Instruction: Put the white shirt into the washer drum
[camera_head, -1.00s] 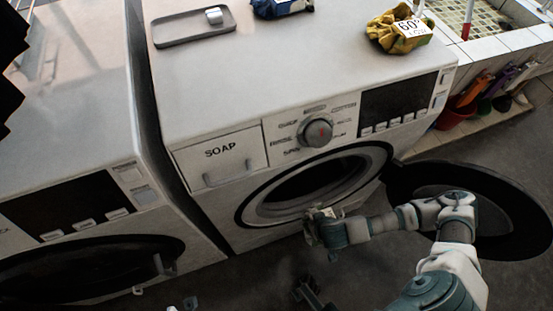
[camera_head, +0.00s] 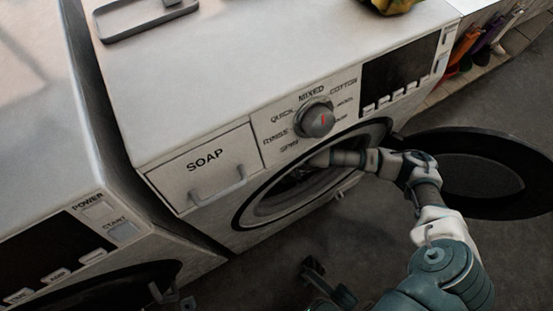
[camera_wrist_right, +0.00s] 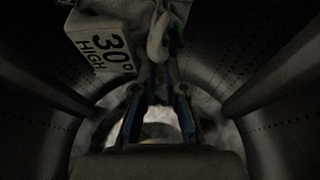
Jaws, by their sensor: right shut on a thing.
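My right arm reaches through the open front of the right washer, and its gripper is inside the washer drum (camera_head: 296,184), hidden in the head view. In the right wrist view the drum's perforated wall (camera_wrist_right: 275,88) surrounds my right gripper (camera_wrist_right: 160,72). Its blue fingers are closed together on pale cloth, the white shirt (camera_wrist_right: 178,14), at the top of the picture. A white tag (camera_wrist_right: 100,45) reading "30° HIGH" is beside the cloth. Most of the shirt is out of frame or dark.
The round black washer door (camera_head: 475,172) stands open to the right, close to my right arm. A soap drawer (camera_head: 208,165) and dial (camera_head: 317,119) are above the opening. A grey tray (camera_head: 146,17) and yellow cloth (camera_head: 388,5) lie on top. Another washer stands at left.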

